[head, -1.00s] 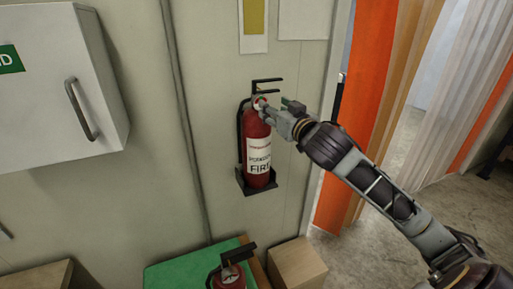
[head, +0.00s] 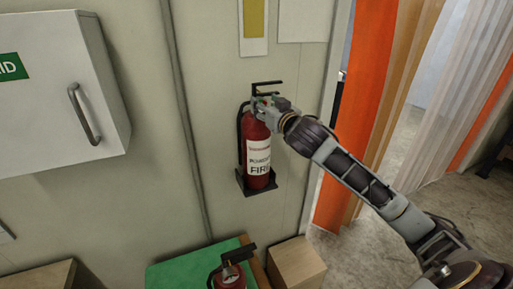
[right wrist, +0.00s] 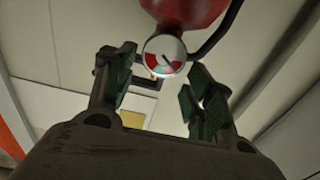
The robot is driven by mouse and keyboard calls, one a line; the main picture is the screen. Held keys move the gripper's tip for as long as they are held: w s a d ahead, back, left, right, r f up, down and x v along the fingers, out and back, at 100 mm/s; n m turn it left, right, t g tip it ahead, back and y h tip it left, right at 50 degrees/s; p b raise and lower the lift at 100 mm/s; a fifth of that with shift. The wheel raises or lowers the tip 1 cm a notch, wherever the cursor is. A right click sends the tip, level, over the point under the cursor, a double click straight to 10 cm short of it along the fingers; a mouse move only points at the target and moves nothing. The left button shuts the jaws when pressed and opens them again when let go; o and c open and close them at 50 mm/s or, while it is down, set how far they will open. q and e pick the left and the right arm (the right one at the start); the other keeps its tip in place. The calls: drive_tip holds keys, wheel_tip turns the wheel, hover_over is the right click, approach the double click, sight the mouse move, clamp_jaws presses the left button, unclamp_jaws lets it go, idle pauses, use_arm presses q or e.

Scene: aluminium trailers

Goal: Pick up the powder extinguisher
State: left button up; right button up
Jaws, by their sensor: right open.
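The powder extinguisher (head: 258,150) is red with a white label and hangs upright on the wall in a dark bracket (head: 257,184). Its black handle is at the top. My right gripper (head: 262,104) is at its neck, just below the handle, coming from the right. In the right wrist view the open fingers (right wrist: 158,85) stand on both sides of the round gauge (right wrist: 164,55), with the red body (right wrist: 185,12) beyond. I cannot tell whether a finger touches it. My left gripper is not in view.
A second red extinguisher (head: 230,276) stands low by a green-topped surface (head: 180,270). A cardboard box (head: 296,264) is to its right. A white first-aid cabinet (head: 60,85) is on the wall at left. Orange curtain strips (head: 358,120) hang at right.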

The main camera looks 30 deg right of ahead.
sight(261, 101)
drive_tip(key=shift+w, duration=1.05)
drive_tip(key=shift+w+d+r+p, duration=0.1)
drive_tip(key=shift+w+p, duration=1)
drive_tip(key=shift+w, duration=1.5)
drive_tip(key=shift+c, duration=0.4)
clamp_jaws()
